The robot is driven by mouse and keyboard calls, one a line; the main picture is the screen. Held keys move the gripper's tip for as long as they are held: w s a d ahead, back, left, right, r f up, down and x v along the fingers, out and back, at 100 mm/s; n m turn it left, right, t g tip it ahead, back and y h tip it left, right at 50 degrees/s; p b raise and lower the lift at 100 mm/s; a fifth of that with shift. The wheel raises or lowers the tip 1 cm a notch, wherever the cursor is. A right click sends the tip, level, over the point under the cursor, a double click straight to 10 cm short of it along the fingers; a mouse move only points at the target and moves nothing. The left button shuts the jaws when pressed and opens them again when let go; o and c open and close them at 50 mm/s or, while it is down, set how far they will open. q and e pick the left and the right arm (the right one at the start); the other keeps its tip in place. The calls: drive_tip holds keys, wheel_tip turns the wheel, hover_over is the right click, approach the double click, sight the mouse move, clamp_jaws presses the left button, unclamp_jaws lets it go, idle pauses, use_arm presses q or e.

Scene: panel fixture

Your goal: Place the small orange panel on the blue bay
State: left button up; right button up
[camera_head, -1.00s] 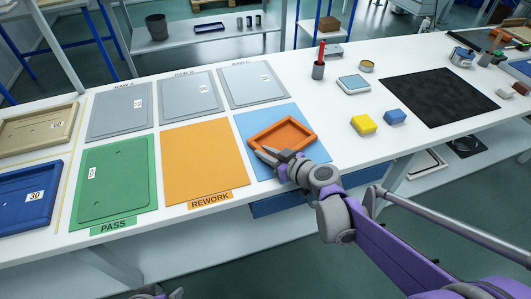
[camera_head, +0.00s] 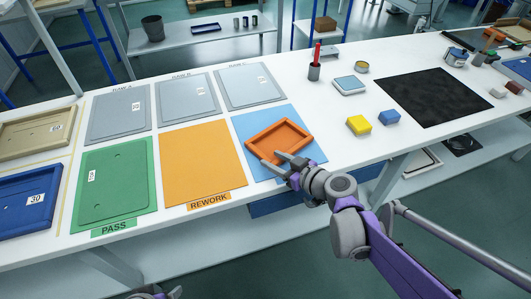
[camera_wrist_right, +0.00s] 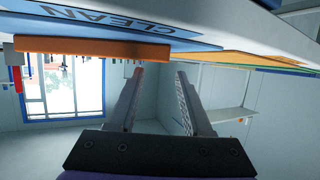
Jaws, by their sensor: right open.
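The small orange panel (camera_head: 301,128), a shallow frame with raised rims, lies on the blue bay (camera_head: 263,117), at a slight angle to its edges. My right gripper (camera_head: 264,158) is open and empty at the panel's near edge. In the right wrist view its two fingers (camera_wrist_right: 160,72) stand apart with nothing between them. The panel's edge (camera_wrist_right: 90,47) runs above the fingertips there, against the blue bay (camera_wrist_right: 75,15), marked CLEAN. I cannot tell whether a finger still touches the panel. Only a bit of my left gripper (camera_head: 155,293) shows at the bottom edge.
The orange REWORK bay (camera_head: 202,160) and green PASS bay (camera_head: 115,185) lie to the left. Grey bays (camera_head: 186,98) are behind. A yellow block (camera_head: 358,125), a blue block (camera_head: 390,117) and a black mat (camera_head: 435,97) are to the right.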

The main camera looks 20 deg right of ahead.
drive_tip(key=p+v, duration=0.1)
drive_tip(key=v, duration=0.4)
drive_tip(key=shift+r, duration=0.1)
drive_tip(key=shift+s+d+r, duration=0.1)
drive_tip(key=shift+s+d, duration=0.1)
drive_tip(key=shift+s, duration=0.4)
drive_tip(key=s+a+f+g, duration=0.4)
drive_tip(key=s+a, duration=0.1)
drive_tip(key=s+d+f+m+g+h, duration=0.1)
drive_tip(key=s+f+m+g+h, duration=0.1)
drive_tip(key=s, duration=0.4)
drive_tip(key=s+d+f+m+g+h, duration=0.1)
drive_tip(key=s+f+m+g+h, duration=0.1)
drive_tip(key=s, duration=0.5)
drive_tip(key=shift+d+f+m+h, duration=0.3)
drive_tip(key=shift+f+m+h, duration=0.2)
drive_tip(key=shift+f+h, duration=0.25)
drive_tip(key=shift+w+r, duration=0.1)
